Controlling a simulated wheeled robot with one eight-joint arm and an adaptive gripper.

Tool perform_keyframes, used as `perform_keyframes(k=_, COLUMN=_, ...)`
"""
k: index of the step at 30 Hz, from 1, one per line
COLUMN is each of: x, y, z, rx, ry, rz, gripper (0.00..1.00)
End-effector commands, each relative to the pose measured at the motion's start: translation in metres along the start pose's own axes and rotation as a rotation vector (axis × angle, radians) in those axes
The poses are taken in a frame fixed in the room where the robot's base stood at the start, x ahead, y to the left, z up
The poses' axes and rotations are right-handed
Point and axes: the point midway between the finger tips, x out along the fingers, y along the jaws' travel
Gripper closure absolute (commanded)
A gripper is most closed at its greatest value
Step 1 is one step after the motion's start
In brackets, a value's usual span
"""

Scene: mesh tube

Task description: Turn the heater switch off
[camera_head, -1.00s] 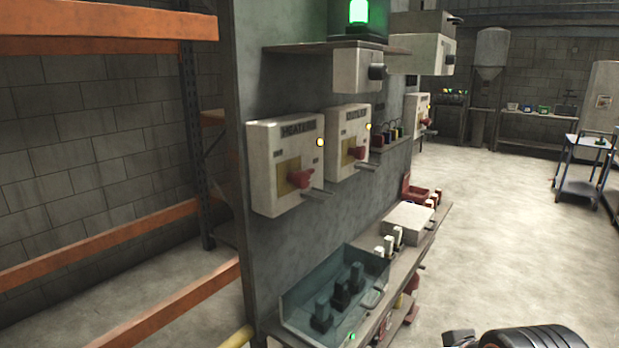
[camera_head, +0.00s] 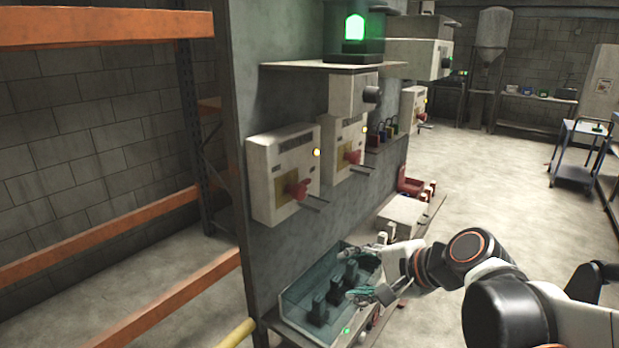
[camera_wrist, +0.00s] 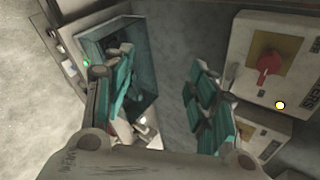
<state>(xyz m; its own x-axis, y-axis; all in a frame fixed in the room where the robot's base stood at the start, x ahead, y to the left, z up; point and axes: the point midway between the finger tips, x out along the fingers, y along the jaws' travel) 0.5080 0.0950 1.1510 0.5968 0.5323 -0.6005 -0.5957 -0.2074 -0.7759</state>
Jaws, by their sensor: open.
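The heater switch is a red handle (camera_head: 297,190) on a yellow plate, on the left cream box (camera_head: 268,170) of the grey panel; the box's label was readable a second ago. A lit yellow lamp (camera_head: 316,153) sits at the box's right edge. In the wrist view a red handle (camera_wrist: 268,66) on a cream box shows at the upper right, beside a lit lamp (camera_wrist: 280,105). My gripper (camera_head: 360,272) is open and empty, with teal finger pads apart. It is below and right of the heater box, over the teal tray, and touches no switch.
A second cream box (camera_head: 343,135) with a red handle (camera_head: 353,157) is close on the right. A shelf with a green lamp (camera_head: 355,27) hangs above. The teal tray (camera_head: 290,305) with dark upright parts is below. Orange rack beams (camera_head: 100,240) stand at left.

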Motion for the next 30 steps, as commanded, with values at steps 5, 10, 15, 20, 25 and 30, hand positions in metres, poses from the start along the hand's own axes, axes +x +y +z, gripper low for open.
perform_keyframes(k=5, x=0.004, y=-0.044, z=-0.01, rx=0.424, ry=-0.16, rz=-0.117, gripper=0.47)
perform_keyframes(k=10, x=-0.001, y=-0.078, z=-0.021, rx=0.796, ry=-0.352, rz=-0.206, gripper=0.47)
perform_keyframes(k=15, x=-0.014, y=-0.101, z=-0.034, rx=1.068, ry=-0.533, rz=-0.257, gripper=0.47)
perform_keyframes(k=20, x=-0.022, y=-0.109, z=-0.041, rx=1.194, ry=-0.633, rz=-0.274, gripper=0.47)
perform_keyframes(k=25, x=-0.018, y=-0.113, z=-0.039, rx=1.221, ry=-0.659, rz=-0.275, gripper=0.47)
perform_keyframes(k=30, x=0.002, y=-0.125, z=-0.03, rx=1.218, ry=-0.659, rz=-0.272, gripper=0.47)
